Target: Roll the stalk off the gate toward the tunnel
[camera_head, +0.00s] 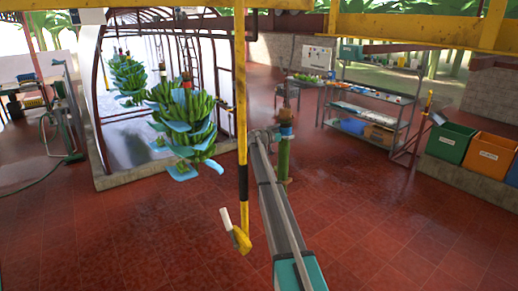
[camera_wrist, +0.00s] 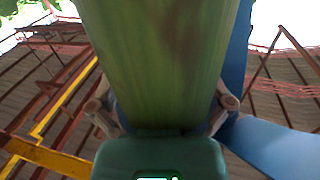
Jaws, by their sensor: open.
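A bare green stalk (camera_head: 283,160) with a brownish top hangs upright in the middle of the head view, partly hidden behind my arm. In the wrist view a broad green stalk (camera_wrist: 160,50) fills the centre, very close. My gripper (camera_wrist: 163,112) is open, with one finger on each side of it; I cannot tell whether they touch it. In the head view my gripper's fingers are too small to make out. The arched tunnel (camera_head: 97,105) stands at the left. I cannot pick out the gate for sure.
Banana bunches (camera_head: 183,120) with blue sheets hang at the tunnel mouth. A yellow and black pole (camera_head: 241,110) hangs close to my arm's left. A shelf rack (camera_head: 372,105) and bins (camera_head: 449,142) stand at the right. The red tiled floor (camera_head: 370,235) is clear in front.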

